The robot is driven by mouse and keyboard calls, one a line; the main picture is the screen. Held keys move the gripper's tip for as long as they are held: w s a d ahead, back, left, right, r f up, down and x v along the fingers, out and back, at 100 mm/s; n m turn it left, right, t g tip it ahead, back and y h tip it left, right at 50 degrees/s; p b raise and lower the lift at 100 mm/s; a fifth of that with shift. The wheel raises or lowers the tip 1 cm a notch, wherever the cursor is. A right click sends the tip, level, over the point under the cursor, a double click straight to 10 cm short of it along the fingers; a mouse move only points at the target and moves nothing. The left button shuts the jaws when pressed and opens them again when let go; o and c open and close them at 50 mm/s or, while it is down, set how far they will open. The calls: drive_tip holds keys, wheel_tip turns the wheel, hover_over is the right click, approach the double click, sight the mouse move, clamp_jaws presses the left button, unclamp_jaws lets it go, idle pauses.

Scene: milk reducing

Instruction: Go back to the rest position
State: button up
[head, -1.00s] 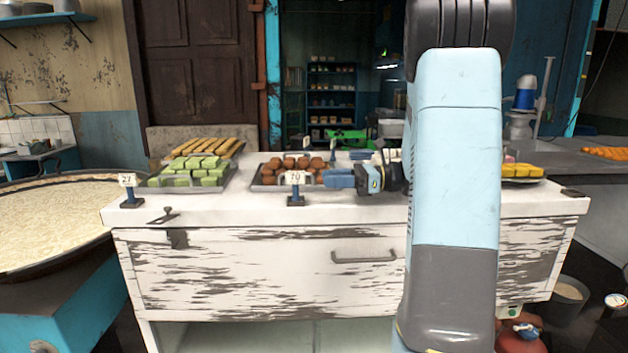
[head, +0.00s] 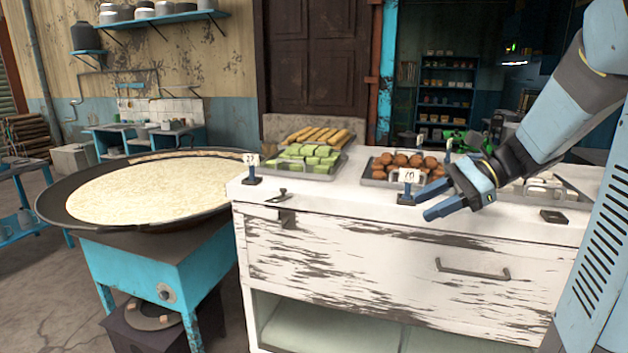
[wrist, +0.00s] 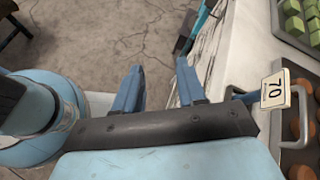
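My gripper (head: 430,202) is in front of the right part of the white counter (head: 330,240), at about the height of its top. Its two blue fingers are apart with nothing between them. In the wrist view my gripper (wrist: 158,75) also shows its fingers spread and empty, with bare floor beyond them. The counter edge and a price tag marked 70 (wrist: 275,92) lie to the right of the fingers there. My arm reaches in from the right side of the head view.
A wide pan of milk (head: 150,190) stands on a blue stove (head: 165,280) at left. Trays of green sweets (head: 305,158) and brown sweets (head: 408,162) sit on the counter. A price tag (head: 408,177) stands close to my gripper.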

drive_tip(key=s+n+t+h, duration=0.4)
drive_tip(key=s+n+h, duration=0.7)
drive_tip(key=s+n, duration=0.3)
drive_tip(key=shift+s+t+h, duration=0.2)
drive_tip(key=shift+t+h, duration=0.1)
drive_tip(key=shift+t, duration=0.1)
idle(0.4)
